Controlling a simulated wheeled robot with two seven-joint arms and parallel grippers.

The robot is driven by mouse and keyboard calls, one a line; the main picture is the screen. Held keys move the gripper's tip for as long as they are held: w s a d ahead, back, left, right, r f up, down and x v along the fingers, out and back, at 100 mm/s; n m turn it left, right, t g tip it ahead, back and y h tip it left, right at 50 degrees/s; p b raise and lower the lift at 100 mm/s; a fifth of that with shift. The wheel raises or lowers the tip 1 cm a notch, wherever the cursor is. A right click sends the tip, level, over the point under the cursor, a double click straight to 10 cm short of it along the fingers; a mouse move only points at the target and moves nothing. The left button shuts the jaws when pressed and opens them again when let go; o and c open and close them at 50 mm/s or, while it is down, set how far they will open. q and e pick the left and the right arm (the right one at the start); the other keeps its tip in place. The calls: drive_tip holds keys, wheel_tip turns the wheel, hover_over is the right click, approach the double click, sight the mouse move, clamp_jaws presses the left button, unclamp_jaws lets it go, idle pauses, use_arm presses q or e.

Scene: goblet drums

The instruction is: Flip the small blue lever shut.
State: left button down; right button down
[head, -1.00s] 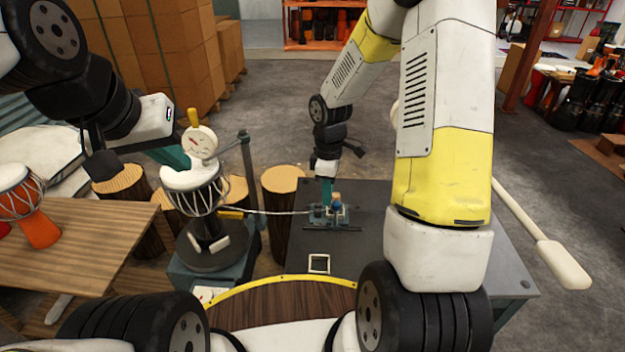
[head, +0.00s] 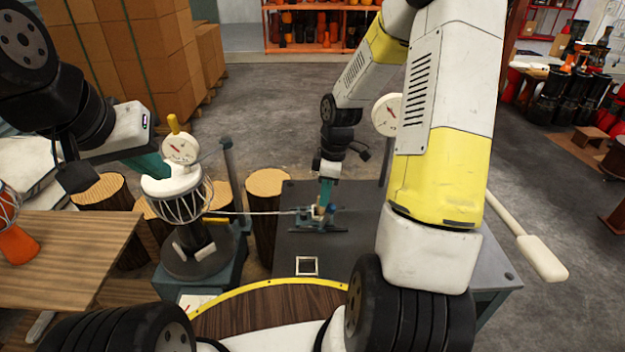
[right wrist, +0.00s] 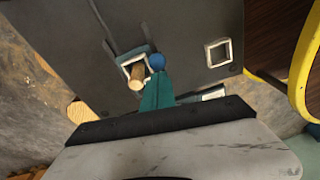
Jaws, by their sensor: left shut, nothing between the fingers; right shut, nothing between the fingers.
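The small lever's round blue knob (right wrist: 156,62) shows in the right wrist view, just beyond the tip of my right gripper (right wrist: 157,80). It sits beside a wooden peg (right wrist: 136,76) in a pale square frame. Whether the fingertips touch the knob is unclear. In the head view the clamp device (head: 318,228) stands on the dark table, and my right gripper (head: 325,200) points down over it with teal fingers shut and empty. The lever is largely hidden there. My left gripper (head: 155,168) is shut at the rim of the goblet drum (head: 186,208).
A taut cord (head: 260,213) runs from the drum to the clamp device. A dial gauge (head: 180,149) stands on the drum. A small square frame (head: 306,265) lies on the dark table (head: 345,255). Log stumps (head: 267,215) stand beyond the drum stand.

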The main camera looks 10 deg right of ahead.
drive_tip(key=shift+s+d+f, duration=0.1)
drive_tip(key=shift+s+d, duration=0.05)
drive_tip(key=shift+d, duration=0.35)
wheel_tip(320, 180, up, 12)
drive_tip(key=w+a, duration=0.1)
drive_tip(key=shift+w, duration=0.15)
drive_tip(key=shift+f, duration=0.1)
